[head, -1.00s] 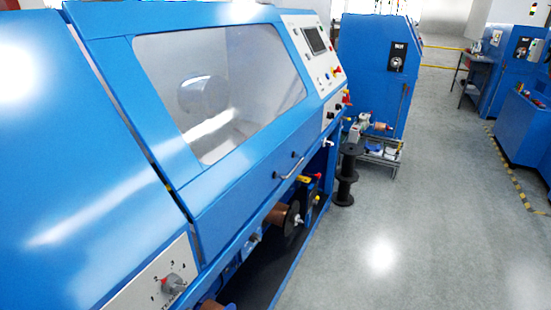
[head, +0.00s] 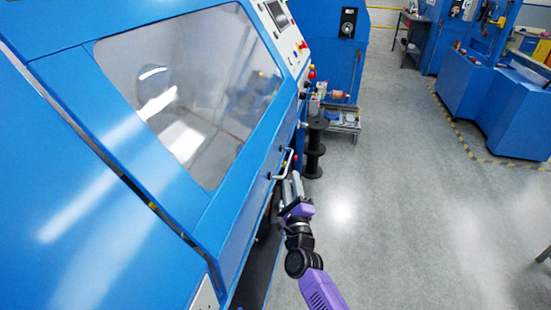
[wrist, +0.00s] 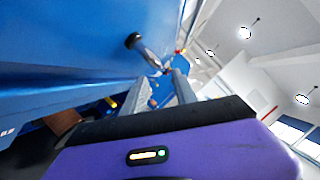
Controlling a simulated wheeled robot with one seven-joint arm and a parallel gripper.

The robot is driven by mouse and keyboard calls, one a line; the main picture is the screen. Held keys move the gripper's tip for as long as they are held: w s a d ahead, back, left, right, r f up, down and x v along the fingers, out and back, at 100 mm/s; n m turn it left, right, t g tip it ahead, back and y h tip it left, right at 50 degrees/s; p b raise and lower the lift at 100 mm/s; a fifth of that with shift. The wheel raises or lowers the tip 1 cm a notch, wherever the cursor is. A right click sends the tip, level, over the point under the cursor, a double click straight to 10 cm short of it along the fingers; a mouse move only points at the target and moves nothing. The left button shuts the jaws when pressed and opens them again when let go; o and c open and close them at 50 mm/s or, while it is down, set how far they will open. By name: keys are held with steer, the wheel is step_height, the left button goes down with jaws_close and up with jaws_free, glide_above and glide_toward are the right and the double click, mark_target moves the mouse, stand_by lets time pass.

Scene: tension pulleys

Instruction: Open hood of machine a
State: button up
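The blue hood (head: 215,205) of the machine, with a large clear window (head: 190,90), appears shut. Its silver bar handle (head: 283,163) is on the lower front edge, and one black mount with part of the bar (wrist: 146,50) shows in the wrist view. My gripper (head: 292,181) is right at the handle, pointing toward it from below. In the wrist view my two grey fingers (wrist: 161,80) stand apart, with the bar running toward the gap between their tips. I cannot tell whether they touch it.
A control panel (head: 287,30) sits at the machine's far end. A black spool stack (head: 315,150) stands on the floor just beyond my gripper. Other blue machines (head: 480,105) stand at the back right. The grey floor (head: 420,220) to the right is clear.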

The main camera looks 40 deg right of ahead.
mark_target(288, 162)
steer(key=x, duration=0.8)
jaws_close()
stand_by(1.5)
